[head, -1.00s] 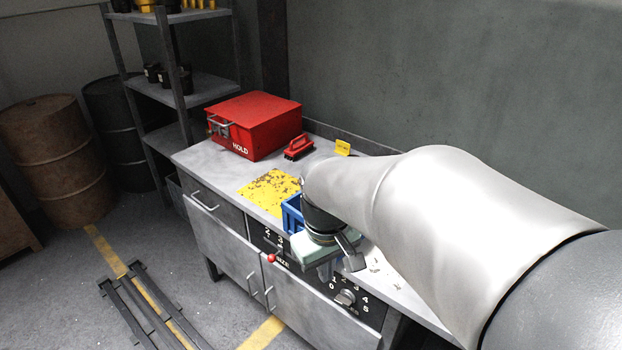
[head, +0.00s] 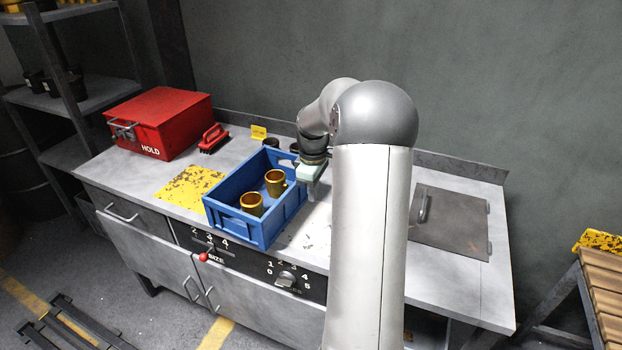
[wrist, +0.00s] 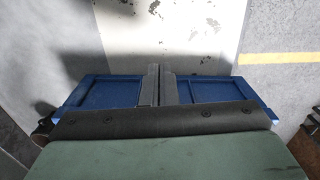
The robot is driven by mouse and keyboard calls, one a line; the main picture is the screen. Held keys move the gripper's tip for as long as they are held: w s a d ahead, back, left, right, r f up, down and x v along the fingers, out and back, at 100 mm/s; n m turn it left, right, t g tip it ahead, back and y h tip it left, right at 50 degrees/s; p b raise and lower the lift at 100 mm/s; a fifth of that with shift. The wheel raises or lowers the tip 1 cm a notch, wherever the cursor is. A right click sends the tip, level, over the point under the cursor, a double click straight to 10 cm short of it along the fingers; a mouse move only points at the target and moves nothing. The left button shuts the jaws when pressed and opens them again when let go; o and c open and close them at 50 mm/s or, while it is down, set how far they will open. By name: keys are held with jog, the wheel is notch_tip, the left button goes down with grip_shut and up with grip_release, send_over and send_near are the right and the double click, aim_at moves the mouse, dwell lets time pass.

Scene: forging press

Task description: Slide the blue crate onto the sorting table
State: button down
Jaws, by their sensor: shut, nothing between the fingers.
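The blue crate (head: 252,222) stands upright on the grey worktop, just right of a worn yellow patch (head: 188,188). It holds two brass-coloured cups (head: 252,203). My gripper (head: 313,193) is at the crate's right end, pointing down, with its fingers shut and empty. In the wrist view, the shut fingers (wrist: 158,85) are at the middle of a blue crate wall (wrist: 106,92) that spreads to both sides. I cannot tell whether they touch it. Which surface is the sorting table is not marked in view.
A red HOLD box (head: 160,122) and red brush (head: 213,138) are at the back left. A yellow tag (head: 258,132) is behind the crate. A dark handled plate (head: 450,222) lies at the right of the worktop. A wooden slatted stand (head: 605,285) is at the far right.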

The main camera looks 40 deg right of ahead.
notch_tip(320, 180, down, 4)
jog(key=shift+r, duration=0.1)
jog(key=shift+w+a+r+p, duration=0.1)
jog(key=shift+w+a+p, duration=0.25)
jog(key=shift+w, duration=0.25)
jog(key=shift+w+a+p, duration=0.3)
jog(key=shift+w+a, duration=0.05)
jog(key=shift+w, duration=0.2)
jog(key=shift+w+a, duration=0.35)
jog(key=shift+w, duration=0.25)
